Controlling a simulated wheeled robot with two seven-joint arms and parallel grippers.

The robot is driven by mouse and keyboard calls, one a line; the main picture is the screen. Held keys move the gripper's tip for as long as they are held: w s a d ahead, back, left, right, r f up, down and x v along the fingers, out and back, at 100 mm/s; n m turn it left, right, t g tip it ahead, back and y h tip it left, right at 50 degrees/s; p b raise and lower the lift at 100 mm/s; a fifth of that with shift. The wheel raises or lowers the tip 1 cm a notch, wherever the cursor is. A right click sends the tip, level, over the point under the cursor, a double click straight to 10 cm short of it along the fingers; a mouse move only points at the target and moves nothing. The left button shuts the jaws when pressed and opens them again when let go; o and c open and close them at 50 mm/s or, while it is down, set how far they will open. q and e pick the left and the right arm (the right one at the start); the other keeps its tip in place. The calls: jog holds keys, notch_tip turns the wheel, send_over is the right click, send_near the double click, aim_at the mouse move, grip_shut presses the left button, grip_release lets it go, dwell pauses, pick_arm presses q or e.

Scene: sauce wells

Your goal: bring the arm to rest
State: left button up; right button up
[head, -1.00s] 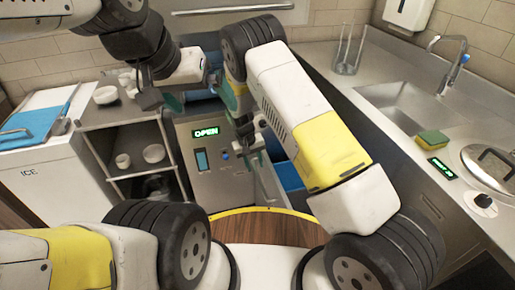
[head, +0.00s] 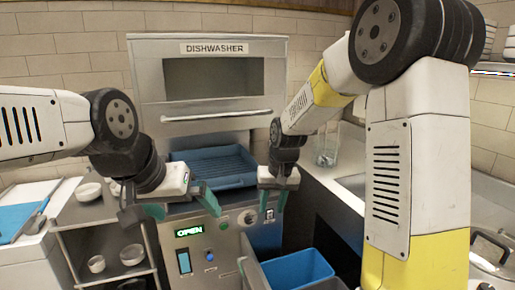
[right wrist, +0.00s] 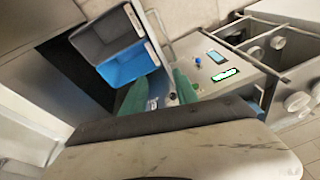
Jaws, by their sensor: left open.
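My left gripper (head: 182,206) hangs in front of the dishwasher, its two green fingers spread apart with nothing between them. My right gripper (head: 272,203) hangs to the right of it, in front of the dishwasher's right side, with its fingers pointing down. In the right wrist view its green fingers (right wrist: 160,93) stand apart and empty. My right arm comes down from the upper right and hides part of the counter. The two grippers are apart from each other.
The dishwasher (head: 210,112) has a blue rack (head: 215,168) at its opening. Below are a panel reading OPEN (head: 189,232) and an open drawer with blue bin (head: 298,268). A shelf with bowls (head: 132,254) stands left, a glass container (head: 326,148) on the right counter.

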jog(key=s+d+r+t, duration=0.1)
jog(key=s+d+r, duration=0.2)
jog(key=s, duration=0.4)
jog(key=s+d+r+t, duration=0.1)
jog(key=s+d+r, duration=0.2)
jog(key=s+r, duration=0.3)
jog(key=s+d+r+m+t, duration=0.1)
jog(key=s+d+r, duration=0.3)
jog(key=s, duration=0.4)
jog(key=shift+s+r+t+y, duration=0.2)
jog(key=shift+t+y, duration=0.1)
jog(key=shift+t, duration=0.1)
